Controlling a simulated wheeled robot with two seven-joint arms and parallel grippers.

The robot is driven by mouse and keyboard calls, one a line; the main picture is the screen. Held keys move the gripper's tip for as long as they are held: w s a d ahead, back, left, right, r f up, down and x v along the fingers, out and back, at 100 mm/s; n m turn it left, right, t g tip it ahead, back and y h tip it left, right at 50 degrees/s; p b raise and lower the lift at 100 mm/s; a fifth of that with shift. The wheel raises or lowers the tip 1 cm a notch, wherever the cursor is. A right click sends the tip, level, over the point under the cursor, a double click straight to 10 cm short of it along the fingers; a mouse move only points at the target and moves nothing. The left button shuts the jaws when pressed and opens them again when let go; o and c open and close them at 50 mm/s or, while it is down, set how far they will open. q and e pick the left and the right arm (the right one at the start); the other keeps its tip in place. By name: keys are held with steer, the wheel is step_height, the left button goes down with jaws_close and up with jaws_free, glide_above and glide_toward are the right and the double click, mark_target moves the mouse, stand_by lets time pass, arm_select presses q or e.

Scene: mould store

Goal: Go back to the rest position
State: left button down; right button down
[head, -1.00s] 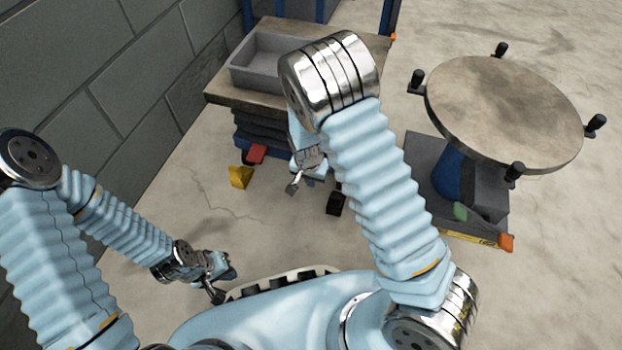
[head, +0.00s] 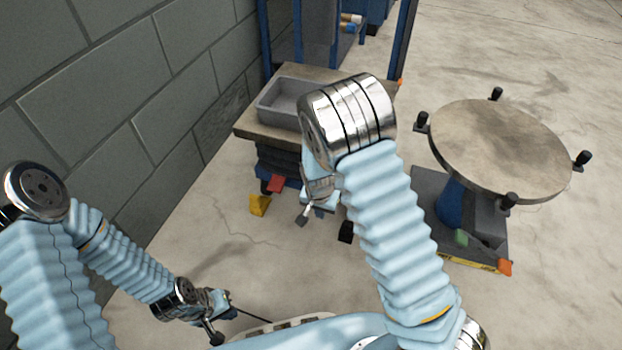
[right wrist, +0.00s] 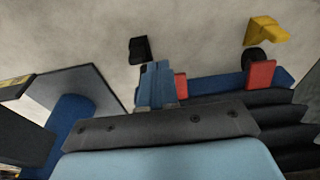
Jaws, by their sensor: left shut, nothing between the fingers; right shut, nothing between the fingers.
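My left gripper (head: 216,322) hangs low at the lower left of the head view, beside my own body. It is shut and empty. My right gripper (head: 305,214) shows partly behind its raised forearm in the head view, in front of the lift cart with the wooden top (head: 245,129). It is shut and empty, pointing down. In the right wrist view its closed blue fingers (right wrist: 157,86) show above the dark wrist plate, with the cart's blue frame (right wrist: 215,86) beyond.
A grey tray (head: 277,117) sits on the cart top. A round turntable (head: 500,150) with black knobs stands at the right. A block wall (head: 130,110) runs along the left. Yellow (head: 260,204) and red (head: 275,184) pedals sit low at the cart. Bare floor lies between.

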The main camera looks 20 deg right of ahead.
steer(key=s+a+n+y+p, duration=0.2)
steer(key=s+p, duration=0.2)
steer(key=s, duration=0.5)
steer(key=s+a+n+y+p, duration=0.2)
steer(key=s+a+y+p, duration=0.1)
steer(key=s, duration=0.7)
steer(key=shift+r+n+g+p, duration=0.2)
steer(key=shift+n+g+p, duration=0.2)
steer(key=shift+p, duration=0.45)
steer(key=shift+s, duration=0.1)
